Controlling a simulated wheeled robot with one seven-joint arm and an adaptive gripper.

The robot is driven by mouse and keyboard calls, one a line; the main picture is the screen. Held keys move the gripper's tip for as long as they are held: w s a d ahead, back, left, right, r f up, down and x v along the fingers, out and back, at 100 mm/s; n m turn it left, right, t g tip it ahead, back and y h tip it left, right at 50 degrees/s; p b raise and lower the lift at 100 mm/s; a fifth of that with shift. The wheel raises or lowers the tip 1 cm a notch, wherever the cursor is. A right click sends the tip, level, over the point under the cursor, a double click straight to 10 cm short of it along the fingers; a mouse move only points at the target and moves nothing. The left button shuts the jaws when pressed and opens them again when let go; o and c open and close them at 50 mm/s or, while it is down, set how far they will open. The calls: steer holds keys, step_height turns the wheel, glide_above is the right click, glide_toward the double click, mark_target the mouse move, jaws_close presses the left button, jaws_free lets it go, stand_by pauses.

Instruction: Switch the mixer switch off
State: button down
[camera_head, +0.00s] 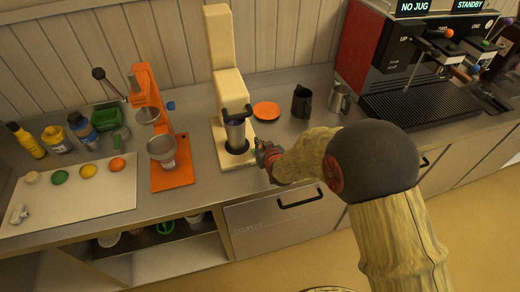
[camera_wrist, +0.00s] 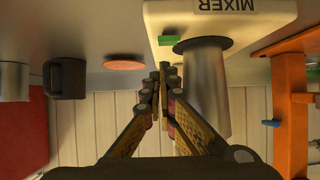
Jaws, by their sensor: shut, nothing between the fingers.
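The cream mixer (camera_head: 230,85) stands on the counter with a metal cup (camera_head: 236,134) upright on its base. In the wrist view its cream base (camera_wrist: 230,28), labelled MIXER, is at the top, with the cup (camera_wrist: 205,90) beside my fingers. A small green tab (camera_wrist: 167,40), apparently the mixer switch, shows at the base's edge. It cannot be made out in the head view. My gripper (camera_wrist: 164,72) is shut and empty, its fingertips close to the tab; contact cannot be told. In the head view my gripper (camera_head: 262,150) is just right of the mixer base.
An orange juicer (camera_head: 172,178) stands left of the mixer. An orange plate (camera_head: 266,110), a dark jug (camera_head: 301,102) and a metal jug (camera_head: 340,97) stand to the right. The coffee machine (camera_head: 385,70) is farther right. A white board (camera_head: 75,208) with fruit lies left.

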steer(key=s+d+r+p, duration=0.1)
steer(key=s+d+r, duration=0.1)
steer(key=s+r, duration=0.4)
step_height(320, 180, up, 3)
steer(key=shift+s+f, duration=0.2)
steer(key=shift+s, duration=0.15)
steer(key=shift+f, duration=0.1)
steer(key=s+d+f+g+h, duration=0.1)
steer(key=s+d+f+g, duration=0.15)
steer(key=s, duration=0.35)
steer(key=s+d+f+g+h, duration=0.1)
steer(key=s+d+f+g, duration=0.1)
steer(key=s+f+g, duration=0.3)
steer(key=s+d+r+m+b, duration=0.1)
steer(key=s+d+r, duration=0.3)
steer(key=s+r, duration=0.3)
steer(key=s+d+r+m+t+h+b, duration=0.1)
steer(key=s+d+r, duration=0.3)
steer(key=s+r, duration=0.2)
steer(key=s+d+r+m+b, duration=0.1)
steer(key=s+d+r, duration=0.3)
steer(key=s+r, duration=0.3)
steer(key=shift+s+r, duration=0.35)
steer(key=shift+r, duration=0.05)
